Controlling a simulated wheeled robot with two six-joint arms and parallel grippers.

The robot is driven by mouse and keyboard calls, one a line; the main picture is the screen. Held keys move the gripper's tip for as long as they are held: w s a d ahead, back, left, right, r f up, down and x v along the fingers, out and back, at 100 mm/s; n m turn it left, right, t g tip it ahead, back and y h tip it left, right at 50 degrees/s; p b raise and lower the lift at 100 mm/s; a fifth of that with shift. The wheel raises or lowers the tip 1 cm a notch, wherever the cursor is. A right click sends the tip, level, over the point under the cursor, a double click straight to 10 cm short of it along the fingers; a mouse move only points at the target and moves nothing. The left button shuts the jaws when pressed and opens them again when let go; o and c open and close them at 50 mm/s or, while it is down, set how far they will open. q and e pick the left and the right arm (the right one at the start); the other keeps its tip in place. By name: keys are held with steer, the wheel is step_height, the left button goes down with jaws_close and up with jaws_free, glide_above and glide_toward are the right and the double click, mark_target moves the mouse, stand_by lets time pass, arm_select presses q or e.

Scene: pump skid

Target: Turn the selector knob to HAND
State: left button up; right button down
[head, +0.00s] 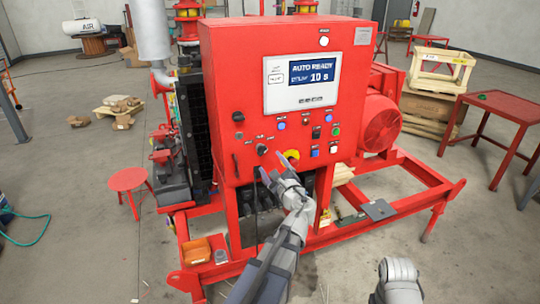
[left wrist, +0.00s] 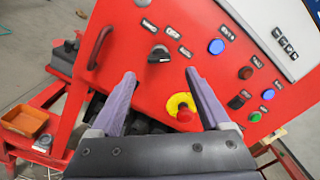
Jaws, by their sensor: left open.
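The black selector knob (head: 262,150) is on the lower left of the red control panel (head: 222,80). In the left wrist view the selector knob (left wrist: 159,56) has three small labels around its upper side, too small to read surely. Its grip seems to point right, toward the rightmost label. My left gripper (head: 274,165) is open, just below the knob in the head view. In the left wrist view its fingertips (left wrist: 160,73) are spread on both sides below the knob, with nothing between them. I cannot tell the remaining gap.
A red emergency stop on a yellow ring (left wrist: 182,107) sits close to the right finger. A dark handle (left wrist: 101,48) is left of the knob. Several coloured buttons are to the right. The display (head: 312,75) reads AUTO READY. The skid frame (head: 330,236) runs below.

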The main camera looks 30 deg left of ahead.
mark_target(264, 153)
arm_select(q)
steer(key=x, duration=0.7)
steer(key=shift+a, duration=0.15)
steer(key=shift+c, duration=0.3)
jaws_close()
